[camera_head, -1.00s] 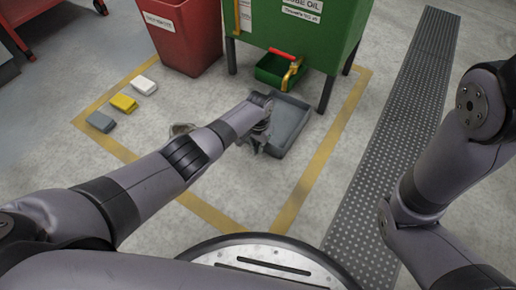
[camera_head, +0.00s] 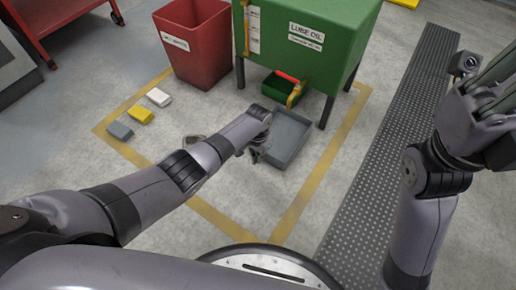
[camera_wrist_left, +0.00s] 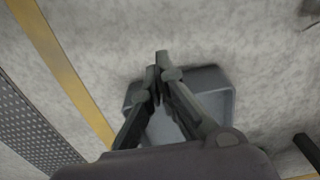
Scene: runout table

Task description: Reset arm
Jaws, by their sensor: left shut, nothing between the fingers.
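My left gripper (camera_head: 254,157) is low over the floor at the left edge of a grey tray (camera_head: 290,135) in the head view. In the left wrist view the gripper's fingers (camera_wrist_left: 158,62) are shut with nothing between them, and they partly cover the tray (camera_wrist_left: 208,85) behind them. I cannot tell whether the fingers touch the tray. My right arm (camera_head: 415,215) rises along the right side of the head view; no right fingertips can be made out.
A green lube oil tank (camera_head: 305,45) on legs stands behind the tray, with a green bin (camera_head: 278,92) beneath it. A red bin (camera_head: 193,45) is left of it. Grey, yellow (camera_head: 140,114) and white blocks lie near the yellow floor line (camera_head: 325,165). A metal grating (camera_head: 390,140) runs right.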

